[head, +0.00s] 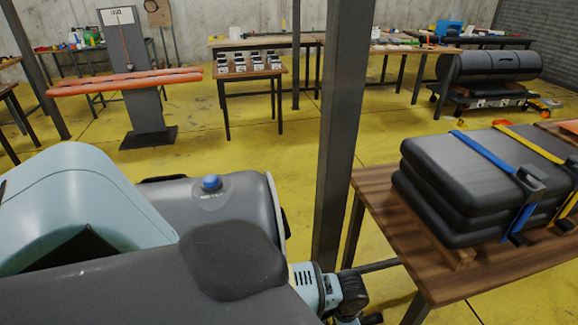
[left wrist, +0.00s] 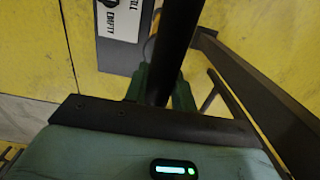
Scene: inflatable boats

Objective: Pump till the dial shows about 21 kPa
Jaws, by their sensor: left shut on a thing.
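In the left wrist view my left gripper (left wrist: 160,92) is shut on a dark round bar (left wrist: 182,35), which looks like the pump handle. Greenish fingers show on both sides of the bar. A white label with EMPTY on it (left wrist: 122,14) sits on a grey panel beyond; its other word is only partly legible. In the head view my left arm fills the lower left, and its fingertips cannot be made out. No dial face is readable in either view. My right gripper is not in view.
Stacked dark grey rolls with blue and yellow straps (head: 480,175) lie on a wooden table (head: 385,205) at right. A dark post (head: 340,130) stands in the middle. A red-padded stand (head: 140,85) and benches are behind. Yellow floor between is open.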

